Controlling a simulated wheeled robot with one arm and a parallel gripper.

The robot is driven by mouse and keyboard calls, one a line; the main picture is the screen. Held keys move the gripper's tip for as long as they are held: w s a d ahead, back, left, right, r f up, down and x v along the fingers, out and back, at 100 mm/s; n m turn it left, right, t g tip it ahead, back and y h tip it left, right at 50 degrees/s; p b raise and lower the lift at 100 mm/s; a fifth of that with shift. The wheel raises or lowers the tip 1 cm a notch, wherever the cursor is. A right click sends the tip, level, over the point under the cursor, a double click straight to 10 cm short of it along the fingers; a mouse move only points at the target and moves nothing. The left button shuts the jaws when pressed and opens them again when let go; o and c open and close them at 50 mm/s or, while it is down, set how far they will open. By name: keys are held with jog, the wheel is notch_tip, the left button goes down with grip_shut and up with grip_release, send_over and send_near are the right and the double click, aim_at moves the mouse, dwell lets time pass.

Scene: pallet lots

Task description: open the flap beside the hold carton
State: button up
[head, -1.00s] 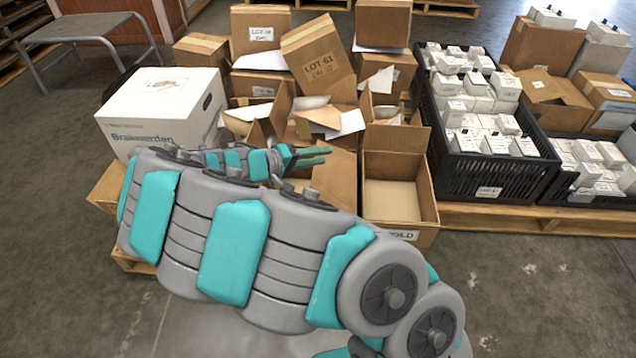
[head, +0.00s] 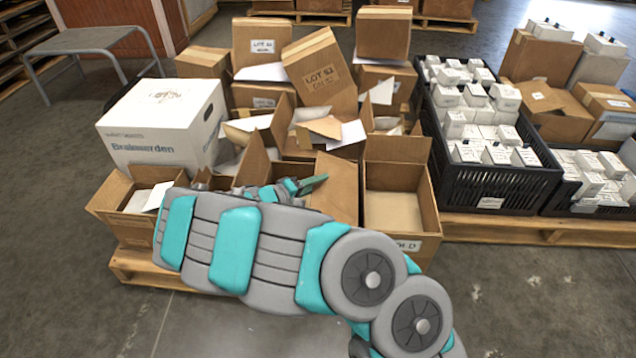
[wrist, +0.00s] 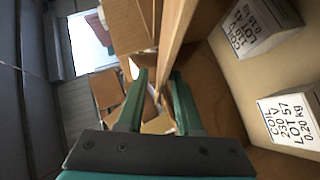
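The hold carton (head: 408,228) stands at the front of the pallet, open at the top; its label is partly hidden by my arm. Its visible inside looks empty. A brown flap (head: 338,186) stands up just left of it, over the neighbouring carton. My gripper (head: 318,183) is at this flap's left side, low among the cartons. In the wrist view my gripper (wrist: 160,75) has its green fingers apart, with the edge of a cardboard panel (wrist: 172,45) between or just behind the tips. Whether they touch it I cannot tell.
Small labelled coil boxes (wrist: 285,118) lie in a carton right of the panel in the wrist view. A white carton (head: 160,128) and an open carton (head: 128,222) stand to the left. Black crates (head: 505,188) of white boxes stand right. The floor in front is clear.

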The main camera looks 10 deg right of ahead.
jog(key=shift+d, duration=0.15)
jog(key=shift+c, duration=0.2)
grip_shut()
jog(key=shift+w, duration=0.1)
dwell(1.1)
